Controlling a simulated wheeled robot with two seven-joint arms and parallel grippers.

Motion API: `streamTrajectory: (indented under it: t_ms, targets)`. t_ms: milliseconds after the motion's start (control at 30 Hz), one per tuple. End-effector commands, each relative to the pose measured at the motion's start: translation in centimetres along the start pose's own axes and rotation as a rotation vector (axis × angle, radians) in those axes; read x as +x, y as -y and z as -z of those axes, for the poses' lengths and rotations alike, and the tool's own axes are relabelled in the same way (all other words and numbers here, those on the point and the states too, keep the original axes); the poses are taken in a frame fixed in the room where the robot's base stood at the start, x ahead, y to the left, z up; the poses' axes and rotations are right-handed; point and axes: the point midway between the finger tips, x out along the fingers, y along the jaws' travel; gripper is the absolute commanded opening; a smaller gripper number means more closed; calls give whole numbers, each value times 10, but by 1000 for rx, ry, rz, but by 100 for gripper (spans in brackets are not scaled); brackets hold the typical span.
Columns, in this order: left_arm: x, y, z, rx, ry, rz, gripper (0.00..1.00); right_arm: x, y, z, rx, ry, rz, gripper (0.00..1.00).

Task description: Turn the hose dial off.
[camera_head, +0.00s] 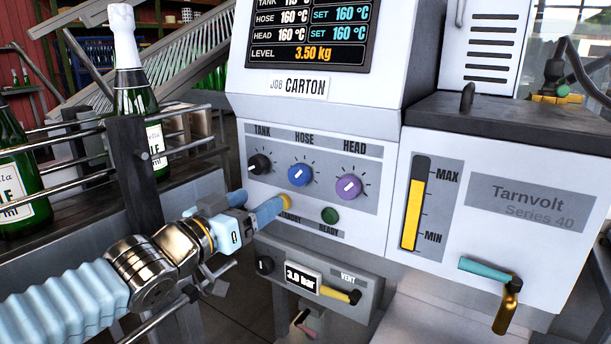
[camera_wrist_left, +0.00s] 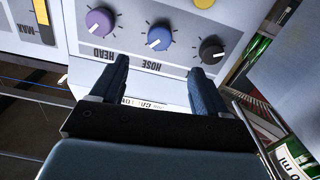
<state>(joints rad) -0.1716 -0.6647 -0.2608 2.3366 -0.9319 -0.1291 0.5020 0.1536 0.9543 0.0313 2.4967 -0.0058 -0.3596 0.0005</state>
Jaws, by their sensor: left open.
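The blue hose dial (camera_head: 300,174) sits in the middle of a row of three dials on the white machine's front panel. It has a pale pointer mark on its face. It also shows in the left wrist view (camera_wrist_left: 160,38), upside down, between and beyond the fingertips. My left gripper (camera_head: 258,204) is in front of the panel, below and left of the hose dial. In the wrist view my left gripper (camera_wrist_left: 160,82) has its fingers apart with nothing between them, not touching the dial. My right gripper is out of view.
The black tank dial (camera_head: 260,164) and purple head dial (camera_head: 349,187) flank the hose dial. A green ready light (camera_head: 330,215) is below. A yellow vent lever (camera_head: 341,295) sits lower down. Bottles (camera_head: 133,95) and rails stand at the left.

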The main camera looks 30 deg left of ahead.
Motion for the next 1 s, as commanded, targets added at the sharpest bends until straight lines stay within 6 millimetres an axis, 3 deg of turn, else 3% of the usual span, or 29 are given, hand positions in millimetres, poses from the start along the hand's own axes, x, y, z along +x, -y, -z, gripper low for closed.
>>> streamTrajectory:
  t_ms: [500,700,1000]
  targets:
    - [108,0,-3,-2,6,0,75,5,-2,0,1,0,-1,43]
    - [127,0,-2,-2,4,-1,75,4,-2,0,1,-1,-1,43]
    - [130,0,-2,-1,3,-1,75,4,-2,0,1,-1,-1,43]
